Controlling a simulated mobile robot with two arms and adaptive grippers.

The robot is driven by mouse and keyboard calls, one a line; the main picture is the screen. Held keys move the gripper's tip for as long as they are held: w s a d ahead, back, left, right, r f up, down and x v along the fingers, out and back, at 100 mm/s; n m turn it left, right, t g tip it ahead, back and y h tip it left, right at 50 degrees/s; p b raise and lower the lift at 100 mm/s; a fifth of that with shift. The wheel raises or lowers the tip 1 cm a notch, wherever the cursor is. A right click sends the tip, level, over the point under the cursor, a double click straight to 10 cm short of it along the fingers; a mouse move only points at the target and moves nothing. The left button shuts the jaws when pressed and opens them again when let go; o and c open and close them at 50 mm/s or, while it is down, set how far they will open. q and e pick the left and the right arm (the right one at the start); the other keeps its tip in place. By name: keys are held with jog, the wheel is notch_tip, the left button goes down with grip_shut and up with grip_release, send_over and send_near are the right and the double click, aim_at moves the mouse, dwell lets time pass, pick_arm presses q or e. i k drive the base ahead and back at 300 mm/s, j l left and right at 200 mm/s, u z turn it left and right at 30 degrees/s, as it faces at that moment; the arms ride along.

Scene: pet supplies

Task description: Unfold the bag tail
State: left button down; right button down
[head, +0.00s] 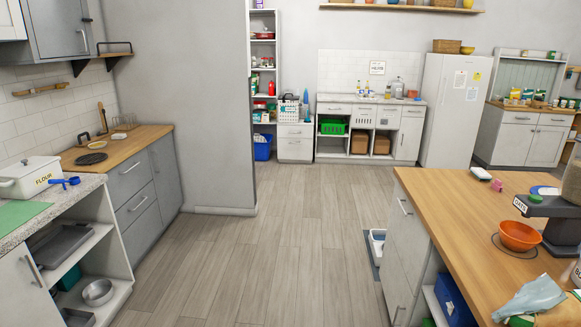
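A bag (559,317) with green and tan parts lies at the bottom right corner, on the wooden counter (455,220). It is cut off by the picture edge. A crumpled grey-blue piece (530,298) lies at its upper left; I cannot tell whether this is the bag's tail or a separate thing. Neither of my grippers is in view.
An orange bowl (519,236) stands on the right counter by a dark-based dispenser (550,206). The wooden floor (260,260) between the counters is largely clear.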

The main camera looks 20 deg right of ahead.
aim_at(541, 294)
jog(key=i+l+z, duration=0.2)
jog(key=i+z, duration=0.3)
jog(key=i, duration=0.6)
jog(key=i+j+z, duration=0.2)
jog(key=i+z, duration=0.25)
jog(key=i, duration=0.65)
jog(key=i+z, duration=0.6)
jog(key=z, duration=0.15)
jog(key=i+j+z, duration=0.2)
jog(key=z, duration=0.2)
jog(key=i+j+z, duration=0.25)
jog(key=z, duration=0.15)
jog(key=i, duration=0.1)
